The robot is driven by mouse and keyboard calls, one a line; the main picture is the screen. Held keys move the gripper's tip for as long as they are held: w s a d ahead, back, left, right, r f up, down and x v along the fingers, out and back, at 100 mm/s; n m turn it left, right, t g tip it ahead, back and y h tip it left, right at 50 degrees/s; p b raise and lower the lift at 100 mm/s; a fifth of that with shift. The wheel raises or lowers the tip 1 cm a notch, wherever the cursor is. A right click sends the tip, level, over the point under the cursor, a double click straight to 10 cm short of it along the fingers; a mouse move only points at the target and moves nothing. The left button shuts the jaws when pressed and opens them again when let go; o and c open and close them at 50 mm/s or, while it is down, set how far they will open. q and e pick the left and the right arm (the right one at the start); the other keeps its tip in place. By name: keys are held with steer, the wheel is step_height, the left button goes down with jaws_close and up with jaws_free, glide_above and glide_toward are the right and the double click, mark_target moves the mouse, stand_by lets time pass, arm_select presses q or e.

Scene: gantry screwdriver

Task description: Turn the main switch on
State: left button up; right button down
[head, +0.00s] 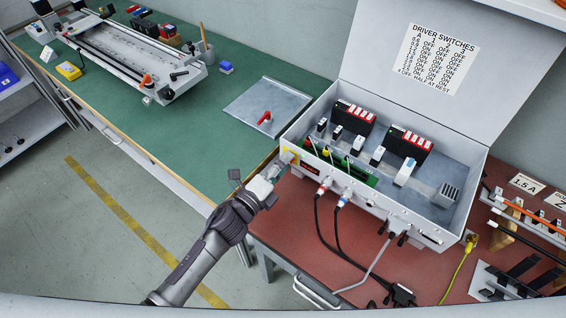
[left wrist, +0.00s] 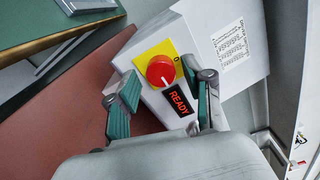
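The main switch is a round red knob on a yellow plate (head: 288,155), on the front left of an open grey control box (head: 440,222). In the left wrist view the red knob (left wrist: 160,69) shows clearly, with a pale mark near its lower edge. My left gripper (head: 276,171) is close in front of the switch. In the left wrist view its two green-padded fingers (left wrist: 167,84) are apart, with the knob showing between them. I cannot tell whether they touch it. A READY display (left wrist: 179,100) glows beside the switch. My right gripper is not in view.
Cables with plugs (head: 343,199) come out of the box front, right of the switch. The raised lid (head: 380,85) carries a driver switches table.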

arm_select(q)
steer(key=v, duration=1.2)
stand_by(0.5)
